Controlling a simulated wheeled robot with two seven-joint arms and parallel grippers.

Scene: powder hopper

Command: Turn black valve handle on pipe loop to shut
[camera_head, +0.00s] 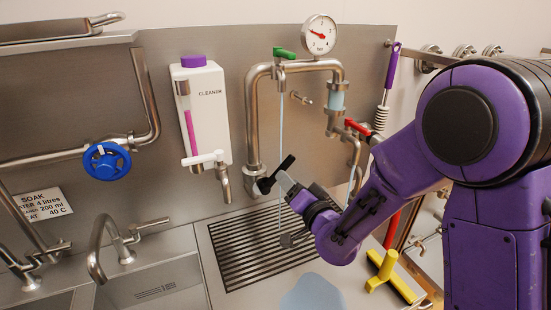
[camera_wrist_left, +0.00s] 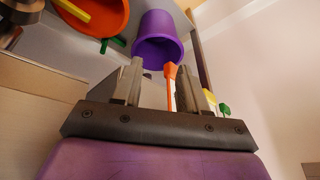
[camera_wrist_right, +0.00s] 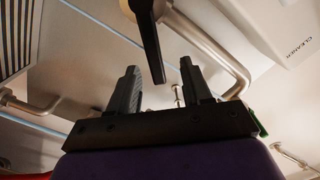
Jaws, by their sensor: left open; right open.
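The black valve handle (camera_head: 277,175) is on the lower left end of the steel pipe loop (camera_head: 252,120); it slants up to the right. My right gripper (camera_head: 286,186) is right beside the handle. In the right wrist view the handle (camera_wrist_right: 148,45) hangs down with its tip just in front of and between the open fingers (camera_wrist_right: 160,78); I cannot tell whether they touch it. A thin pale blue stream (camera_head: 281,120) runs down below the green-handled valve. My left gripper (camera_wrist_left: 158,75) is open and shows only in its own wrist view, away from the pipe loop.
A grated drain (camera_head: 240,245) lies below the loop. A white cleaner dispenser (camera_head: 205,115), a blue handwheel (camera_head: 106,161) and a red-handled valve (camera_head: 358,127) are around it. A purple bucket (camera_wrist_left: 157,40) is ahead of my left gripper.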

